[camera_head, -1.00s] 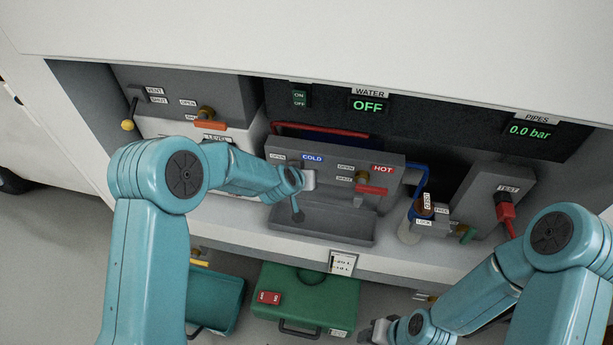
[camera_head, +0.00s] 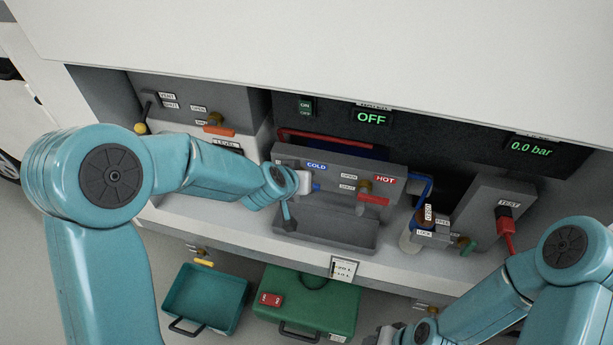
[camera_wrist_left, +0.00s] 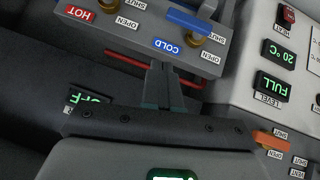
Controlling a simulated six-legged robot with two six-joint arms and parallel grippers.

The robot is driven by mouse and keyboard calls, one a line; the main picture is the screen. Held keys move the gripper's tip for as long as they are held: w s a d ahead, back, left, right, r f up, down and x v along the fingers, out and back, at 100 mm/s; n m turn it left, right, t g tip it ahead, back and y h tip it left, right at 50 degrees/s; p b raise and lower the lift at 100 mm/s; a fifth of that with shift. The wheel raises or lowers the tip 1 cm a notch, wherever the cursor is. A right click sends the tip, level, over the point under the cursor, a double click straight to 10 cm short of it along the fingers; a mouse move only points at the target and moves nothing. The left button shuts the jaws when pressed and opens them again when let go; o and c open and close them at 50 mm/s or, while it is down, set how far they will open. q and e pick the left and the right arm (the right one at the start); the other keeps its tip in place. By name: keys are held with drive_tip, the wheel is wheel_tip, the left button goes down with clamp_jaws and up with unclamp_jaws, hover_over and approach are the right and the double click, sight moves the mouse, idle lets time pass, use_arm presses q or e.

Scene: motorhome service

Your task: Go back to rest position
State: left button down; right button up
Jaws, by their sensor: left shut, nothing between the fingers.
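My left gripper (camera_head: 305,182) is in front of the grey tap panel (camera_head: 392,160), near the COLD label (camera_head: 317,166). In the left wrist view the left gripper (camera_wrist_left: 163,82) has its fingers together with nothing between them, below the COLD tap. The blue tap handle (camera_wrist_left: 196,22) shows clear of the fingers there. My right gripper (camera_head: 385,334) is low at the bottom edge, partly cut off, beside the green case. Its fingers are too small and hidden to read.
A sink tray (camera_head: 330,232) lies below the panel. A red tap handle (camera_head: 372,199) sits right of the left gripper. A green case (camera_head: 335,310) and a teal bin (camera_head: 205,300) stand under the ledge. The water display (camera_head: 371,117) reads OFF.

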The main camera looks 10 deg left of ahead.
use_arm(q)
drive_tip(key=shift+s+a+r, duration=0.1)
drive_tip(key=shift+s+r, duration=0.05)
idle(0.4)
drive_tip(key=s+a+f+g+b, duration=0.1)
drive_tip(key=s+a+f+g, duration=0.15)
drive_tip(key=s+f, duration=0.6)
drive_tip(key=s+a+f+g+b, duration=0.1)
drive_tip(key=s+f+g, duration=0.3)
drive_tip(key=f, duration=0.8)
drive_tip(key=s+d+f+g+h, duration=0.1)
drive_tip(key=s+d+f, duration=0.1)
drive_tip(key=s, duration=0.5)
drive_tip(key=s+d+f+n+g, duration=0.1)
drive_tip(key=s+d+f, duration=0.1)
drive_tip(key=s, duration=0.6)
drive_tip(key=shift+s+h+b, duration=0.25)
drive_tip(key=shift+h+b, duration=0.05)
drive_tip(key=shift+h, duration=0.1)
